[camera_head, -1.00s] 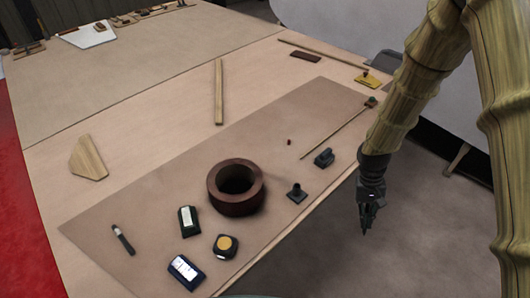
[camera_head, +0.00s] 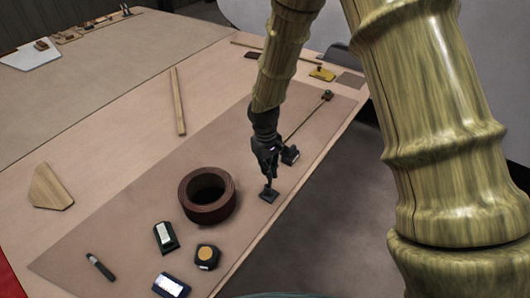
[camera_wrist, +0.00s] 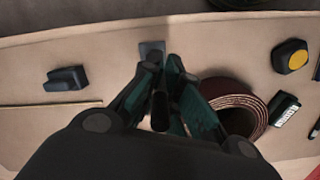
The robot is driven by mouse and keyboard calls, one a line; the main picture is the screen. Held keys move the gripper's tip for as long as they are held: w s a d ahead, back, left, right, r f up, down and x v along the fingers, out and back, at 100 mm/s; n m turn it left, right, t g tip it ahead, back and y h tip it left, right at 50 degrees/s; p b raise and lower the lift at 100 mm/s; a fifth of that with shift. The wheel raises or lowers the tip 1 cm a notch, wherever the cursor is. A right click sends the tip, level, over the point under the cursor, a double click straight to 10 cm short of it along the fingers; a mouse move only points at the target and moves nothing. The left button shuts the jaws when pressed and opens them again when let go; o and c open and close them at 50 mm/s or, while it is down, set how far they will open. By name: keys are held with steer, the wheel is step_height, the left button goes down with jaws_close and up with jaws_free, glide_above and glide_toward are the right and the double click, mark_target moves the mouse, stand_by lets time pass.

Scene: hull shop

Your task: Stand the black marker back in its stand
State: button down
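My gripper (camera_head: 268,165) points down over the near right part of the mat. Its fingers look closed around a dark, slim cylinder that I take for the black marker (camera_wrist: 160,110), held lengthwise between them. The stand (camera_head: 268,196) is a small dark square base with a short socket, directly under my fingertips. In the wrist view, its grey base (camera_wrist: 152,47) shows just beyond the fingertips, which hide the socket. I cannot tell whether the marker's lower end is inside the socket or just above it.
A dark red ring (camera_head: 208,195) lies close to the left of the stand. A dark block (camera_head: 290,156) and thin rod lie to the right. A tape measure (camera_head: 207,257), green box (camera_head: 166,237), blue box (camera_head: 171,285) and pen-like tool (camera_head: 100,267) lie nearer and left.

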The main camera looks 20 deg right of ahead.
step_height(320, 180, up, 4)
steer(key=w+n, duration=0.1)
steer(key=w, duration=0.1)
steer(key=b, duration=0.4)
glide_toward(269, 191)
stand_by(0.5)
steer(key=shift+w+d+f+t+y+p, duration=0.15)
steer(key=shift+w+f+t+p, duration=0.1)
steer(key=shift+f, duration=0.4)
steer(key=shift+w+d+f+t+y+p, duration=0.1)
steer(key=shift+f+t+y+p, duration=0.1)
steer(key=shift+f, duration=0.45)
stand_by(5.1)
